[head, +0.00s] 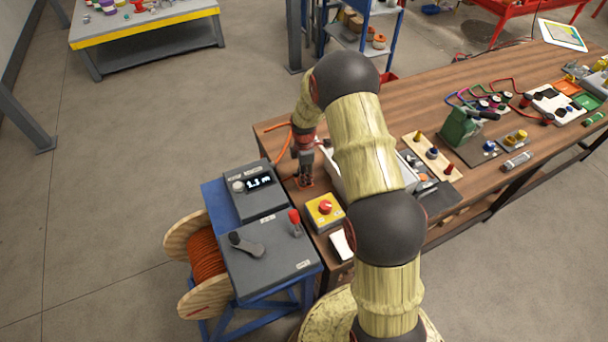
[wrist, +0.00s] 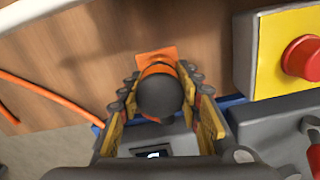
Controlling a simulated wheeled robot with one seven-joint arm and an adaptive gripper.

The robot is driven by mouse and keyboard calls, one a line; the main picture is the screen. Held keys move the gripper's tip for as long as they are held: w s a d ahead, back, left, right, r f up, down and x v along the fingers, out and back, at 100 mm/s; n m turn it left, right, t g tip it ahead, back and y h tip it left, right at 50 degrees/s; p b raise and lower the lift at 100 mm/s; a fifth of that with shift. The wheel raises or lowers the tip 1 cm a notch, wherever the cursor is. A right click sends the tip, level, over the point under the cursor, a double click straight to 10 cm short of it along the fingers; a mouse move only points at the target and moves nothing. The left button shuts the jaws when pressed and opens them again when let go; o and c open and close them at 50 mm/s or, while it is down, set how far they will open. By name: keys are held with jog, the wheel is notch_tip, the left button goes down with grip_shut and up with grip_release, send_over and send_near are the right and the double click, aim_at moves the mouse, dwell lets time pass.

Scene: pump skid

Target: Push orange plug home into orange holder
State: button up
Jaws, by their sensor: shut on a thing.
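My gripper (head: 304,178) points down at the near left corner of the wooden bench. In the wrist view my gripper (wrist: 160,92) is shut on the orange plug (wrist: 160,95), with a finger on each side. The plug shows a dark round end and an orange band beyond it. A flat orange piece (wrist: 156,56), seemingly the orange holder, shows just beyond the plug on the wood. The plug's lower end and its seat are hidden behind its dark body, so I cannot tell how deep it sits.
A yellow box with a red button (head: 325,208) stands close to the right of the gripper. A grey display unit (head: 256,190) is to the left, above a cable reel (head: 205,250). An orange cable (wrist: 50,95) crosses the wrist view's left side. Several items cover the bench further right.

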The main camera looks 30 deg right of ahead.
jog(key=shift+f, duration=0.1)
jog(key=o, duration=1.4)
notch_tip(320, 180, up, 12)
jog(key=shift+f, duration=0.1)
